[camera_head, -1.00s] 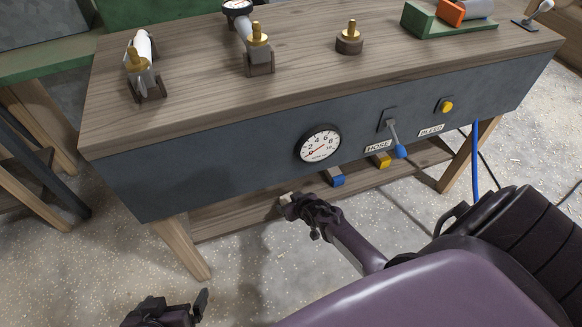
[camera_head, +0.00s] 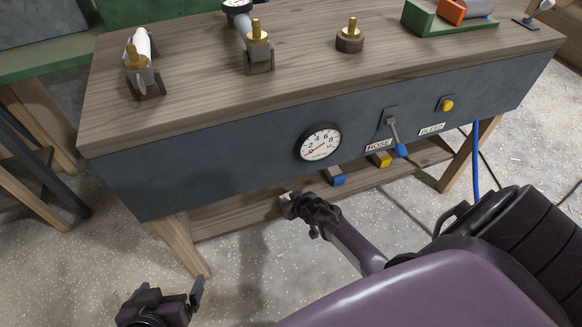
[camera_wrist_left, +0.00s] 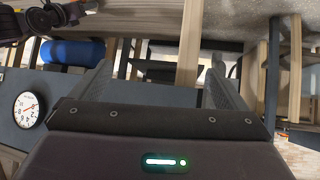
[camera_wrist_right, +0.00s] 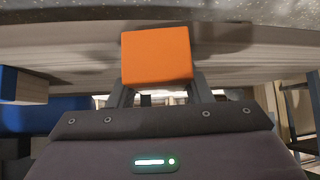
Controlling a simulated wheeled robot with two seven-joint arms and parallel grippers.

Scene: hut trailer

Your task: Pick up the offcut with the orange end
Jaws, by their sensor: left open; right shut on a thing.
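The offcut with the orange end (camera_wrist_right: 157,56) is between the fingers of my right gripper (camera_wrist_right: 160,92), its orange face toward the right wrist camera. My right gripper is shut on it. In the head view my right gripper (camera_head: 290,203) is at the low shelf under the bench front; the orange end is hidden there. My left gripper (camera_head: 172,298) is open and empty, low over the floor at the bottom left. Its fingers also show apart in the left wrist view (camera_wrist_left: 158,85).
On the low shelf (camera_head: 235,216), a blue-ended offcut (camera_head: 338,180) and a yellow-ended offcut (camera_head: 380,160) lie right of my right gripper. The bench front panel (camera_head: 220,155) with gauge (camera_head: 318,143) and hose lever (camera_head: 394,132) overhangs them. A blue hose (camera_head: 475,160) hangs at the right.

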